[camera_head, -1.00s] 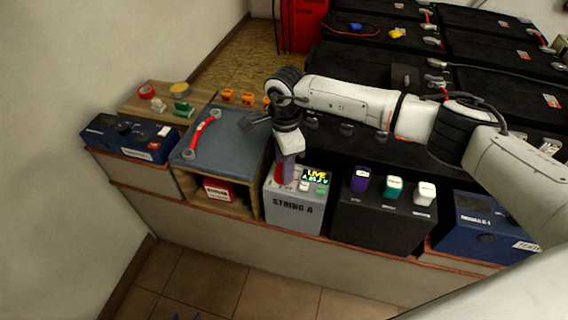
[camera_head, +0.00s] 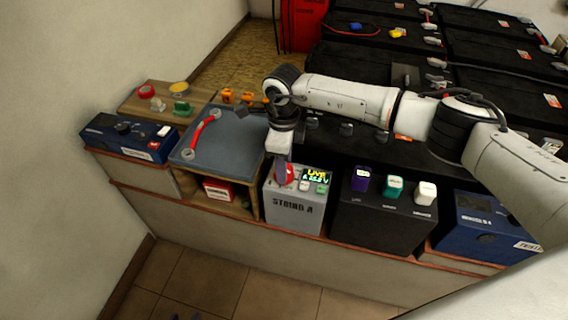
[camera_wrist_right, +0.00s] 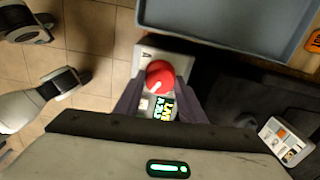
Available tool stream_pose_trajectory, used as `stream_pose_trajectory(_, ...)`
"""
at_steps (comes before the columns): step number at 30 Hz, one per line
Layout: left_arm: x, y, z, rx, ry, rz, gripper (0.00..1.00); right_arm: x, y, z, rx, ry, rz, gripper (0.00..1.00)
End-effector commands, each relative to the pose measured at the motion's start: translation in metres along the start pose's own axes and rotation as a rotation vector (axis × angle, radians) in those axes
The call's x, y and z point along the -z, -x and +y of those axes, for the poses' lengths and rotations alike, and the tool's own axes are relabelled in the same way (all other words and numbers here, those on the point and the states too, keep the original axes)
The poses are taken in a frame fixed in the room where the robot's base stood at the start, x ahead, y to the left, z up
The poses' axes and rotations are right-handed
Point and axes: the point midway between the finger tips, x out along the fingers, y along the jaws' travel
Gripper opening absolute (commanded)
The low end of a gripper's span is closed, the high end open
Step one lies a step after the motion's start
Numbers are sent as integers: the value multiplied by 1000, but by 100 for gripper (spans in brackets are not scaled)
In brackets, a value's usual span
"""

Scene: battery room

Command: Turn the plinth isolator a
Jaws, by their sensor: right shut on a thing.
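The grey isolator box labelled STRING A (camera_head: 292,209) stands on the plinth in the head view. Its red round knob (camera_head: 290,175) is on top, partly hidden by my right gripper (camera_head: 284,172). That gripper points down and is shut on the knob. In the right wrist view the red knob (camera_wrist_right: 160,74) sits between the two fingers, with a white mark on its lower left. A lit display reading LIVE (camera_head: 317,175) is beside the knob.
A blue-grey tray (camera_head: 233,138) with a red-handled bar (camera_head: 205,129) lies left of the box. A black box (camera_head: 385,222) with purple, teal and white plugs stands to the right. Blue units (camera_head: 130,137) flank the row. Black batteries (camera_head: 365,60) fill the back.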

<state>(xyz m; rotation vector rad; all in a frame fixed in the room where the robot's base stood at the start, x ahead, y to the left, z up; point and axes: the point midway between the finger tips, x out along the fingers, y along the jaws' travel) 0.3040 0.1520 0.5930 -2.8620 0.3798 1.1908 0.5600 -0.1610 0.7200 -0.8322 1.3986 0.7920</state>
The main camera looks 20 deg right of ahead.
Motion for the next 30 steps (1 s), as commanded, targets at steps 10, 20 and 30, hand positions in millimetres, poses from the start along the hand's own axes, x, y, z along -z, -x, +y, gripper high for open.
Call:
stream_pose_trajectory(10,3,2,0,-1,0,3,31,-1,1,0,1,-329,9,14)
stream_pose_trajectory(20,4,4,0,0,2,2,31,-1,2,-1,1,-640,18,14)
stream_pose_trajectory(30,6,7,0,2,5,3,31,-2,2,-1,1,-905,25,14)
